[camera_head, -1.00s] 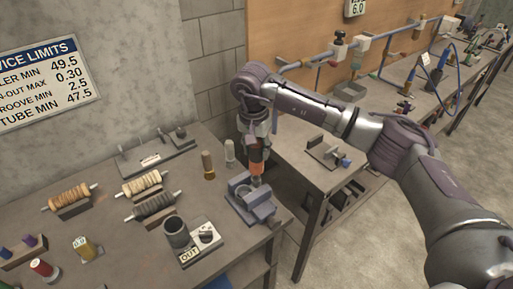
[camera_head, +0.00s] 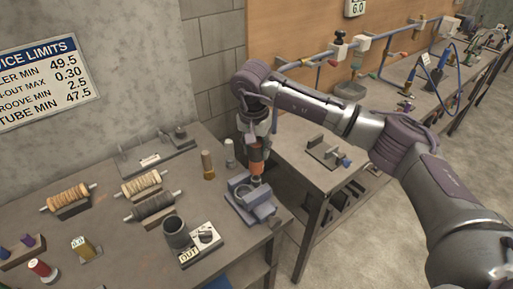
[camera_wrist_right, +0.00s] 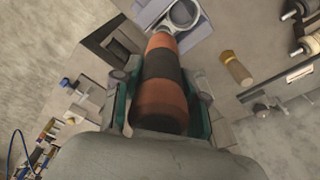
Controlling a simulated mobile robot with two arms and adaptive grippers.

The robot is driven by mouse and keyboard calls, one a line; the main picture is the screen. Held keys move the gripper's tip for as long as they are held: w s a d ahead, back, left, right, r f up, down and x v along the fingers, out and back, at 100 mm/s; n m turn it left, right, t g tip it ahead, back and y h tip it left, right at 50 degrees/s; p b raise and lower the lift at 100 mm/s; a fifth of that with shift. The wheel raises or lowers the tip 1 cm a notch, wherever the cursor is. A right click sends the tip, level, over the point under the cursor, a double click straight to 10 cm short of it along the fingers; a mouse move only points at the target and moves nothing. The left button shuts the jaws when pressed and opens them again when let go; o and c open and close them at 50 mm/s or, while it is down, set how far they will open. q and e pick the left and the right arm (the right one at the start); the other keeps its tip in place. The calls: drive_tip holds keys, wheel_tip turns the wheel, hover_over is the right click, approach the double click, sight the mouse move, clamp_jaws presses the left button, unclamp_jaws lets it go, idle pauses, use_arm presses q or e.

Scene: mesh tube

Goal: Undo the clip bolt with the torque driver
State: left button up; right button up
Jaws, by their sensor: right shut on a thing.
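My right gripper (camera_head: 257,140) points down at the right end of the workbench, shut on the torque driver (camera_head: 257,161). The driver has orange and black bands and stands roughly upright. In the right wrist view the driver (camera_wrist_right: 163,85) runs away between the fingers (camera_wrist_right: 160,110). Its far end is close to a blue-grey clip fixture (camera_head: 262,210) with a round ring, which also shows in the right wrist view (camera_wrist_right: 206,32). I cannot tell whether the driver touches it. The clip bolt cannot be made out. My left gripper is out of view.
A brown-topped peg (camera_head: 208,165) and a pale one (camera_head: 229,153) stand just left of the driver. Several wound spools lie further left. A second bench (camera_head: 292,160) stands to the right across a gap.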

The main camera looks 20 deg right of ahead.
drive_tip(key=shift+f+b, duration=0.4)
drive_tip(key=shift+b, duration=0.2)
idle(0.9)
drive_tip(key=shift+s+f+b, duration=0.25)
drive_tip(key=shift+b, duration=0.05)
idle(0.5)
clamp_jaws()
unclamp_jaws()
drive_tip(key=shift+r, duration=0.2)
